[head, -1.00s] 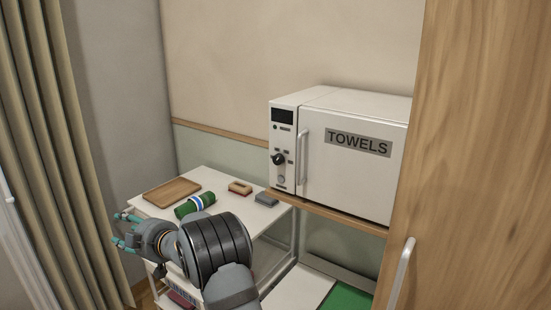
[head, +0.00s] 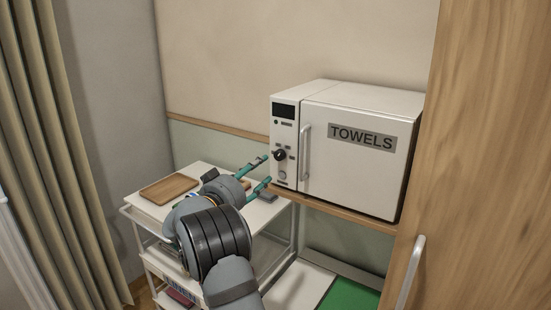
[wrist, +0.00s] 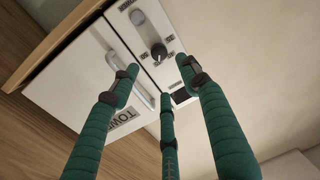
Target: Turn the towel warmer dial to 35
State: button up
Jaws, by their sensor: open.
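The towel warmer (head: 350,150) is a white box with a TOWELS label on its door, standing on a wooden shelf. Its black dial (head: 279,155) is on the narrow left panel, below a dark display (head: 283,111). The dial also shows in the wrist view (wrist: 158,51), with small dark labels around it; their text is too small to read. My gripper (head: 265,170) has teal fingers, open and empty, pointing at the panel just left of and below the dial. In the wrist view the fingers spread around the line to the dial, apart from it.
A white cart (head: 210,176) stands left of the warmer with a wooden tray (head: 170,187) and small items partly hidden by my arm. The warmer's vertical door handle (head: 305,152) is close right of the dial. A wooden cabinet door (head: 490,150) fills the right.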

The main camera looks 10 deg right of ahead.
aim_at(278, 156)
jog(key=p+x, duration=0.5)
jog(key=x, duration=0.4)
jog(key=shift+w+d+r+p, duration=0.1)
jog(key=shift+p, duration=0.3)
jog(key=shift+w+d, duration=0.3)
jog(key=shift+w, duration=0.1)
jog(key=shift+c, duration=1.3)
jog(key=c, duration=0.9)
